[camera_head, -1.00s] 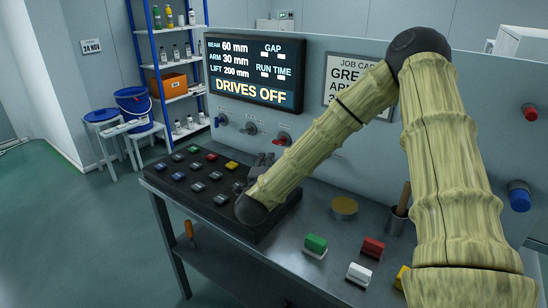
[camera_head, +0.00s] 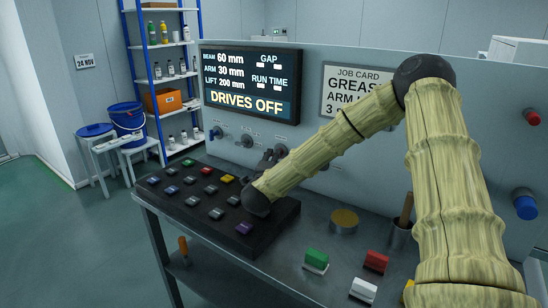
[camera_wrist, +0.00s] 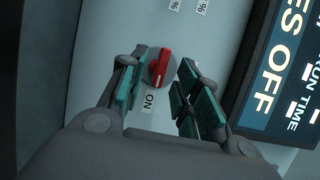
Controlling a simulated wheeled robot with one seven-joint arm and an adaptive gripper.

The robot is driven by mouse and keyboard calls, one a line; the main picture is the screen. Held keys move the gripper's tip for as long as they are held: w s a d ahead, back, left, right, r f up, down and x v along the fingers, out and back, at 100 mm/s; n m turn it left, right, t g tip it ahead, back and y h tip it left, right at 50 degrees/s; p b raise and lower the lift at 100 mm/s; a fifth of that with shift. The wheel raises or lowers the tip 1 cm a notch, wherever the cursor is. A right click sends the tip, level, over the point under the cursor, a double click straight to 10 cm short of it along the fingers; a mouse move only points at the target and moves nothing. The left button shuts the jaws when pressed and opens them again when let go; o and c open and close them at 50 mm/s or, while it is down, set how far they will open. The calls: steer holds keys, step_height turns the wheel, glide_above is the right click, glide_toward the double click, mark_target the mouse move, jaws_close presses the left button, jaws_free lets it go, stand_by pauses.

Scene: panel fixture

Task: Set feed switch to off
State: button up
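A red-handled rotary switch (camera_wrist: 160,66) on the panel shows in the wrist view, with an ON label (camera_wrist: 149,101) beside it. I cannot read whether it is the feed switch. My gripper (camera_wrist: 162,74) is open, with its green-padded fingers on either side of the red handle; I see no clear contact. In the head view my gripper (camera_head: 266,160) is near the panel's lower row of switches and hides most of the red one. A blue-handled switch (camera_head: 216,132) and a grey switch (camera_head: 246,140) are to its left.
The display (camera_head: 250,82) above reads DRIVES OFF. A black button box (camera_head: 190,190) lies on the bench below my gripper. Green, red and white blocks, a round tin (camera_head: 343,220) and a cup (camera_head: 398,235) stand to the right.

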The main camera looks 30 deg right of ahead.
steer(key=shift+x, duration=1.15)
jaws_close()
steer(key=shift+r+n+p, duration=0.1)
steer(key=shift+n+p, duration=0.5)
steer(key=shift+p, duration=0.2)
steer(key=shift+w+a+n+g+p, duration=0.1)
steer(key=shift+n+g+p, duration=1.2)
steer(key=shift+n+p, duration=1.2)
steer(key=shift+a+n+g+p, duration=0.1)
steer(key=shift+n+g+p, duration=1.4)
steer(key=shift+p, duration=1.95)
steer(key=shift+w+n+g+p, duration=0.1)
steer(key=shift+n+g+p, duration=1)
steer(key=shift+n+p, duration=1.5)
steer(key=shift+m+p, duration=0.35)
steer(key=shift+m, duration=0.05)
